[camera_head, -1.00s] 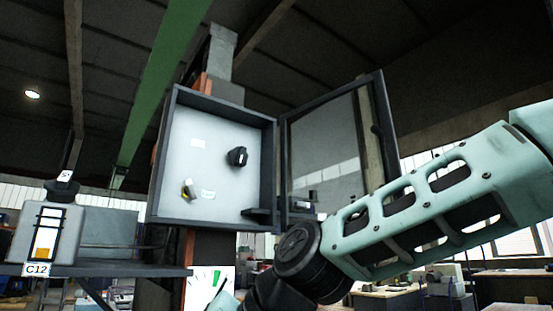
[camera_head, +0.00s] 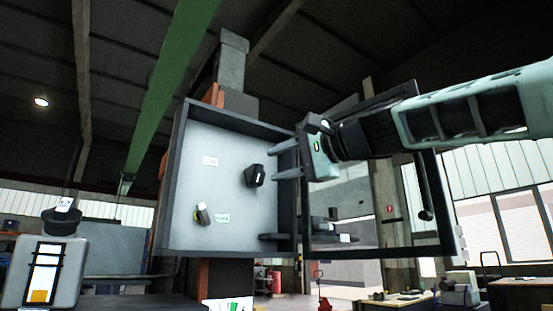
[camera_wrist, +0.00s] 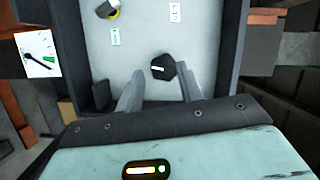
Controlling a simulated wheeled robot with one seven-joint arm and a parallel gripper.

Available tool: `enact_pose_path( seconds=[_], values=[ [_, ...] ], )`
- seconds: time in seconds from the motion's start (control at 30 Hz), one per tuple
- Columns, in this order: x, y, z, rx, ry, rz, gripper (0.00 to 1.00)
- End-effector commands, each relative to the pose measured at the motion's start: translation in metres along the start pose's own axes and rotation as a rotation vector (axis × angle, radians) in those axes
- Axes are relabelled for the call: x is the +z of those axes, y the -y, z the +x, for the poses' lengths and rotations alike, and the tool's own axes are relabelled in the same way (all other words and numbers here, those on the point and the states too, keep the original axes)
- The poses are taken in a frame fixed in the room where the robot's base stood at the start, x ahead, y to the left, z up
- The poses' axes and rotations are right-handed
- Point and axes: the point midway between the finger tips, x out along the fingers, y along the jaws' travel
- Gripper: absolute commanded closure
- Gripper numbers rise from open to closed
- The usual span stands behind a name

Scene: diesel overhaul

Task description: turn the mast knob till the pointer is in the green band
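A black knob (camera_head: 255,176) with a white mark sits on the pale back panel of an open cabinet. It also shows in the wrist view (camera_wrist: 163,68). My gripper (camera_head: 275,162) is open and empty, its fingers pointing at the knob from the right; the tips look just short of it. In the wrist view the knob appears between the fingertips. A white gauge card (camera_wrist: 38,55) with a black pointer and a green band shows at the left of the wrist view. The pointer seems to lie beside the green band, but it is small. The head view cuts the card off.
A yellow and black switch (camera_head: 201,213) sits lower left on the panel, near small labels. The cabinet's side walls (camera_head: 172,190) stand out around the panel. The open door (camera_head: 420,170) is at the right, behind my arm. A grey box-like unit (camera_head: 42,268) stands lower left.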

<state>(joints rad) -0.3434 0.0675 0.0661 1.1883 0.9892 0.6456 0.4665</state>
Motion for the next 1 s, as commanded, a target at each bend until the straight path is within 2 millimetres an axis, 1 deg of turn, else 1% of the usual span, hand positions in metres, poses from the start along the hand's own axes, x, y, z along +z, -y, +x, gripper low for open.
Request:
enact_pose_path(
  seconds=[0.03, 0.1, 0.3, 0.5, 0.6, 0.73, 0.83, 1.0],
  values=[
    [-0.001, 0.010, 0.002, 0.030, 0.002, -0.081, 0.63],
    [-0.002, 0.011, 0.005, 0.078, 0.003, -0.213, 0.63],
    [-0.004, 0.010, 0.013, 0.218, 0.006, -0.598, 0.63],
    [-0.006, 0.005, 0.020, 0.326, 0.004, -0.893, 0.63],
    [-0.007, 0.003, 0.023, 0.364, 0.004, -0.999, 0.63],
    [-0.008, 0.002, 0.025, 0.398, 0.003, -1.091, 0.63],
    [-0.013, 0.002, 0.034, 0.396, 0.002, -1.082, 0.63],
    [-0.013, 0.000, 0.038, 0.394, 0.001, -1.080, 0.63]
  ],
)
